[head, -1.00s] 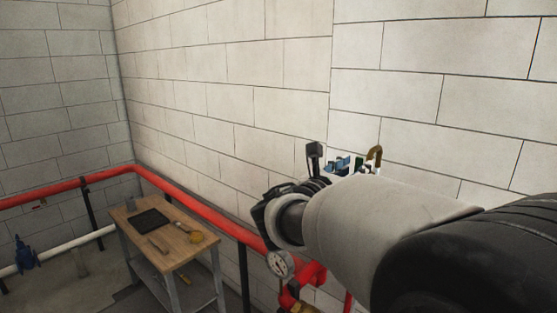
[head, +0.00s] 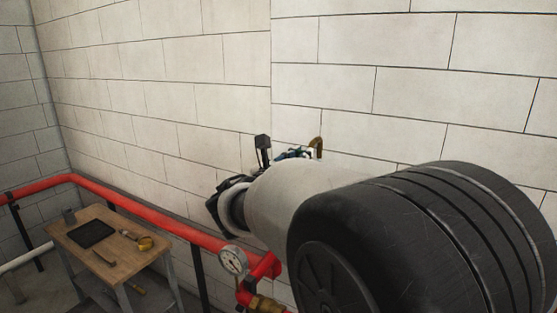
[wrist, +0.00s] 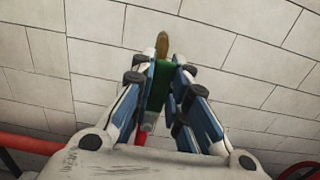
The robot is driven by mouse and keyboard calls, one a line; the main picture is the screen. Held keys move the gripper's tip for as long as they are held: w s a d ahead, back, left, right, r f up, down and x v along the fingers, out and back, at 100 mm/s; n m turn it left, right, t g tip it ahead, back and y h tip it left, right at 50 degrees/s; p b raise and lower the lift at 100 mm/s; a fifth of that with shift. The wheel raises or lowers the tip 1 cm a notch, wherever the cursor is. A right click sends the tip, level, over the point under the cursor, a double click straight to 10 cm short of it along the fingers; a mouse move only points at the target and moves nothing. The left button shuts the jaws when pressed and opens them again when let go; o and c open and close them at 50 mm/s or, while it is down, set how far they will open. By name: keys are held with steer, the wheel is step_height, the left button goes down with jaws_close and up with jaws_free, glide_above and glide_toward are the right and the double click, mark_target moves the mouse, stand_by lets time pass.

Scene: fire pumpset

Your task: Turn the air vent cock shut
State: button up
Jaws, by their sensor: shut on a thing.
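The air vent cock shows in the wrist view as a green part (wrist: 157,90) between my fingers, with a brown, brass-like curved spout (wrist: 162,44) just beyond it. The spout also shows in the head view (head: 316,147), against the pale wall. My gripper (wrist: 163,75), with blue and white fingers and dark pads, is shut on the green part, one finger on each side. In the head view my gripper (head: 290,153) is mostly hidden behind my own arm. The exact angle of the cock's handle is hard to tell.
A red pipe (head: 150,218) runs along the wall, with a pressure gauge (head: 232,260) and brass fitting (head: 265,304) below my arm. A wooden workbench (head: 72,238) with a dark tray (head: 92,234) and tools stands at left. Part of a red wheel (wrist: 300,171) shows at lower right in the wrist view.

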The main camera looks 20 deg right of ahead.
jaws_close()
steer(key=shift+s+f+b, duration=0.1)
steer(key=shift+b, duration=0.4)
steer(key=s+d+f+m+b, duration=0.2)
steer(key=m+b, duration=0.7)
steer(key=b, duration=0.6)
steer(key=s+d+f+m+b, duration=0.2)
steer(key=f+m+b, duration=0.3)
steer(key=m+b, duration=0.4)
steer(key=s+b, duration=0.1)
steer(key=b, duration=0.5)
steer(key=shift+s+d+b, duration=0.15)
steer(key=shift+s+b, duration=0.05)
steer(key=shift+b, duration=0.15)
steer(key=o, duration=0.7)
jaws_free()
